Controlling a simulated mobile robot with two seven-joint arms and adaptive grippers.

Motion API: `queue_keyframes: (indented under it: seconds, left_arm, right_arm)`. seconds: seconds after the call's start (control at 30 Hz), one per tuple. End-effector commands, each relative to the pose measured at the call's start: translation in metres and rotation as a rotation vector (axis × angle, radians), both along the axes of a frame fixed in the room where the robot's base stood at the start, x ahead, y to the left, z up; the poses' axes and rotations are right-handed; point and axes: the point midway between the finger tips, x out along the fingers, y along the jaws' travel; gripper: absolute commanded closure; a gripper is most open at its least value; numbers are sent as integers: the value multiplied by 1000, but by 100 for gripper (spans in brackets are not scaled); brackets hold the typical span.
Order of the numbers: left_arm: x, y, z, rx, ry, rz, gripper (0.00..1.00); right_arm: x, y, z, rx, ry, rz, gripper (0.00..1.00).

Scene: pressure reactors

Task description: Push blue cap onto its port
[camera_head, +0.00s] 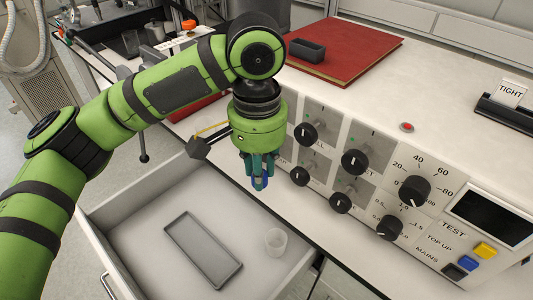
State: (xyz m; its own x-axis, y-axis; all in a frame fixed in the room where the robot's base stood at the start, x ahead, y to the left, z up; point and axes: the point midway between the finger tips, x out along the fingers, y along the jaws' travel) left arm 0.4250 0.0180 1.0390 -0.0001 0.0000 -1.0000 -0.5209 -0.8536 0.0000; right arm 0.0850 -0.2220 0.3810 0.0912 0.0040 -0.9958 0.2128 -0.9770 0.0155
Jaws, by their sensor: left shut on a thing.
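My left gripper (262,183) points down in front of the control panel, above the open drawer. Its teal fingers are shut on a small blue thing, which looks like the blue cap (261,184); the fingers hide most of it. I cannot make out the cap's port in this view. My right gripper is not in view.
The white control panel (432,238) has several black knobs, a dark screen (491,217), and yellow and blue buttons. The open drawer (150,225) holds a grey tray (203,251) and a small translucent cup (276,241). A red folder (350,50) carries a dark block (307,50).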

Motion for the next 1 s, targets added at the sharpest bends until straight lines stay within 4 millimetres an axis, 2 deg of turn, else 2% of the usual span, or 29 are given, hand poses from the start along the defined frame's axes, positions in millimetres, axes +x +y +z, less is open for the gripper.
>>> queue_keyframes:
  seconds: [0.3, 0.5, 0.73, 1.0]
  left_arm:
    - [-10, 17, -32, 0, 2, -510, 90]
    - [-14, 25, -48, 0, 1, -775, 90]
    - [-17, 30, -56, 0, 0, -932, 90]
    - [-17, 30, -57, 0, 0, -953, 90]
  right_arm:
    - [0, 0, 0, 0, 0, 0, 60]
    - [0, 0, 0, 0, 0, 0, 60]
    - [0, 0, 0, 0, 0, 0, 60]
    - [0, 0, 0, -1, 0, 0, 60]
